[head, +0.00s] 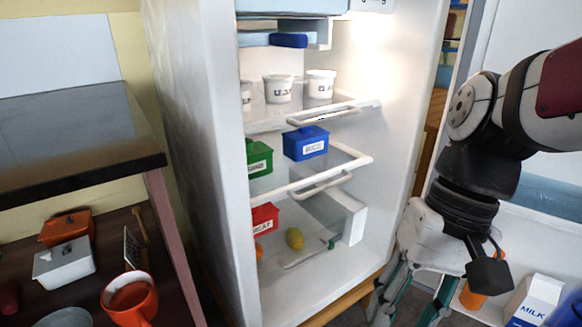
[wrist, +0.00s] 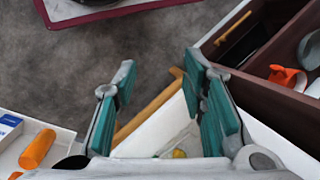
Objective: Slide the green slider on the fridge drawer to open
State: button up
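The fridge (head: 215,170) stands open in the head view. A small green piece (head: 331,244), likely the slider, sits low inside, by the lower right end of the white drawer part (head: 345,218). A yellow lemon (head: 294,238) lies to its left. My gripper (head: 402,312) points down at the lower right, outside the fridge and apart from the green piece. In the wrist view my gripper (wrist: 160,68) has its teal-padded fingers spread with nothing between them. The green piece is not clearly visible there; a bit of yellow (wrist: 179,153) shows between the fingers.
Fridge shelves hold white cups (head: 278,88), a blue box (head: 306,143), a green box (head: 258,158) and a red box (head: 265,217). A milk carton (head: 535,300) stands right of my gripper. A dark shelf unit (head: 80,130) with an orange mug (head: 130,298) is left.

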jog(key=w+f+m+t+y+p, duration=0.15)
jog(key=w+f+m+y, duration=0.3)
jog(key=w, duration=0.65)
jog(key=w+f+m+t+y+p, duration=0.1)
jog(key=w+f+m+y+p, duration=0.4)
jog(key=w, duration=0.6)
jog(key=m+t+h+b, duration=0.2)
jog(key=m+t+h, duration=0.2)
jog(key=m+t, duration=1.3)
send_near(333, 245)
jog(key=shift+m+g+y, duration=0.25)
jog(key=shift+m+g, duration=0.5)
jog(key=shift+g, duration=0.2)
jog(key=x, duration=0.4)
jog(key=r+x, duration=0.1)
jog(key=x, duration=0.1)
jog(key=shift+w+d, duration=0.1)
jog(key=shift+w, duration=0.4)
jog(key=shift+x, duration=0.85)
jog(key=shift+r, duration=0.1)
grip_shut()
